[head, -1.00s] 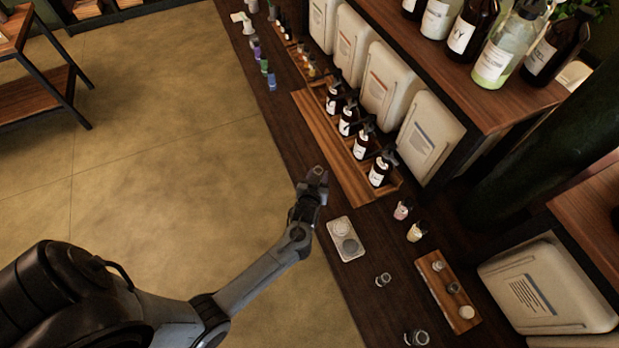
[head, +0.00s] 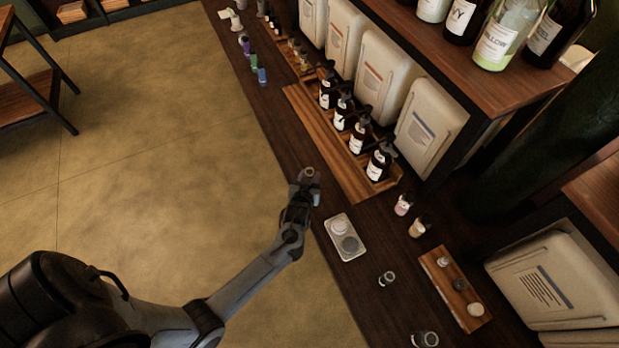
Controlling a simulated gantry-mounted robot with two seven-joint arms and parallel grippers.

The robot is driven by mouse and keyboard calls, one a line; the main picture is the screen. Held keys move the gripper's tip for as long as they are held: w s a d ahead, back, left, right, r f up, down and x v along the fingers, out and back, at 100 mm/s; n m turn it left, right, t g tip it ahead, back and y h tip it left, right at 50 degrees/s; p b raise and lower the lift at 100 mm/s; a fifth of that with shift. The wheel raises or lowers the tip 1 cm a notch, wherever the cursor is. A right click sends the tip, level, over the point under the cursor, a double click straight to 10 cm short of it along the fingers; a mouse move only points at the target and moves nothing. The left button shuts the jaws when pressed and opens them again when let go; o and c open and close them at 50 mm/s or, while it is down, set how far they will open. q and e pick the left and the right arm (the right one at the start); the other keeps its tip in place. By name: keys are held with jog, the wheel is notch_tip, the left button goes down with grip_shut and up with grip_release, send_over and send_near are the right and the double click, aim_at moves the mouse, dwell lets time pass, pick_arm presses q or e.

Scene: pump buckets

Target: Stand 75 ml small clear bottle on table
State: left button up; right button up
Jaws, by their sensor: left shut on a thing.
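My left gripper (head: 308,180) is at the front edge of the dark wooden table (head: 290,140), beside the wooden rack. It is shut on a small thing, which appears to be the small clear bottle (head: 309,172). Only a little round top shows between the fingers, so I cannot tell its tilt or whether it touches the table. My right gripper is not in view.
A pale tray with two round pans (head: 335,250) lies just right of my gripper. Dark bottles (head: 358,138) stand in the rack. Small glass items (head: 387,278), a small wooden board (head: 437,268) and two little bottles (head: 403,204) are farther right.

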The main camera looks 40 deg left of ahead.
pick_arm(q)
jog(key=shift+f, duration=0.2)
jog(key=o, duration=1.2)
jog(key=shift+c, duration=0.2)
jog(key=shift+r, duration=0.1)
jog(key=shift+s+r, duration=0.1)
jog(key=shift+r, duration=0.05)
jog(key=shift+s+d+r, duration=0.15)
jog(key=shift+s+d, duration=0.05)
jog(key=shift+s, duration=0.1)
jog(key=s+d+r+m+g+h, duration=0.2)
jog(key=s+d+r, duration=0.1)
jog(key=s, duration=0.5)
jog(key=s+d+r+m+g+h, duration=0.2)
jog(key=s+d+r+m+g, duration=0.1)
jog(key=s, duration=0.6)
jog(key=s+d+r+m+g+h+p, duration=0.1)
jog(key=s+d+r+m+g+h, duration=0.1)
jog(key=s+d+r, duration=0.3)
jog(key=s+m+g, duration=0.1)
jog(key=s, duration=0.3)
jog(key=shift+d+h, duration=0.4)
